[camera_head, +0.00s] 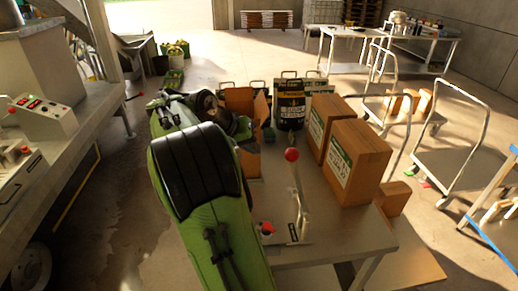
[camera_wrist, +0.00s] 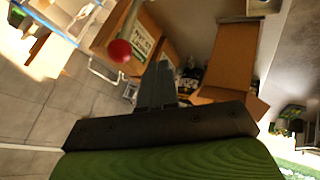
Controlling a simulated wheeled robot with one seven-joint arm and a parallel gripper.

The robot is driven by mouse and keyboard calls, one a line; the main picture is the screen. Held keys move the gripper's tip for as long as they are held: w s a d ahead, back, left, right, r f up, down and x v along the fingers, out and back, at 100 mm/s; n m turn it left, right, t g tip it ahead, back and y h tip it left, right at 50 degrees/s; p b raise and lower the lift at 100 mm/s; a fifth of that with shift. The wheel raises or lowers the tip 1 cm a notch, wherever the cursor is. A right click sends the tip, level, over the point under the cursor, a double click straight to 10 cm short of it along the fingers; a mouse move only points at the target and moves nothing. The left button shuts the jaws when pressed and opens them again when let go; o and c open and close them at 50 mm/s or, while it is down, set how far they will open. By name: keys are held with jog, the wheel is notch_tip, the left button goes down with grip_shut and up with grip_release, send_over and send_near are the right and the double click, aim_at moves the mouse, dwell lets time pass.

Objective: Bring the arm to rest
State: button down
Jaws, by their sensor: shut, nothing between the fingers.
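My green arm (camera_head: 215,215) reaches forward over the left side of a metal table (camera_head: 320,250). In the head view its far end is bent beside an open cardboard box, and my fingers cannot be made out there. In the wrist view my gripper (camera_wrist: 163,70) is shut and empty, its grey fingers together. A lever with a red ball knob (camera_head: 291,154) stands upright on the table, to the right of my arm. The knob also shows in the wrist view (camera_wrist: 120,51), to the left of my fingers. The open cardboard box (camera_wrist: 225,62) is to their right.
Tall cartons (camera_head: 357,160) stand on the table's right side. A black-and-yellow container (camera_head: 290,105) stands behind the lever. A small red-topped control (camera_head: 267,228) is at the table's front left. Hand trolleys (camera_head: 465,150) stand to the right. A control panel (camera_head: 40,115) is at the left.

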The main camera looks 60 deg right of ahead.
jog(key=s+r+p+v, duration=0.1)
jog(key=p+v, duration=0.1)
jog(key=v, duration=0.4)
jog(key=s+a+f+n+t+y+b, duration=0.2)
jog(key=s+a+f+n, duration=0.2)
jog(key=a, duration=0.5)
jog(key=s+a+f+n+t+y+b, duration=0.3)
jog(key=s+a+f+n, duration=0.1)
jog(key=a, duration=0.6)
jog(key=s+a+f+n+t+y+b, duration=0.2)
jog(key=s+a+f+n+b, duration=0.1)
jog(key=a, duration=0.7)
notch_tip(320, 180, down, 3)
jog(key=shift+s+a+r+n+t+y, duration=0.2)
jog(key=shift+s+n+t+y, duration=0.2)
jog(key=shift+s+n, duration=0.3)
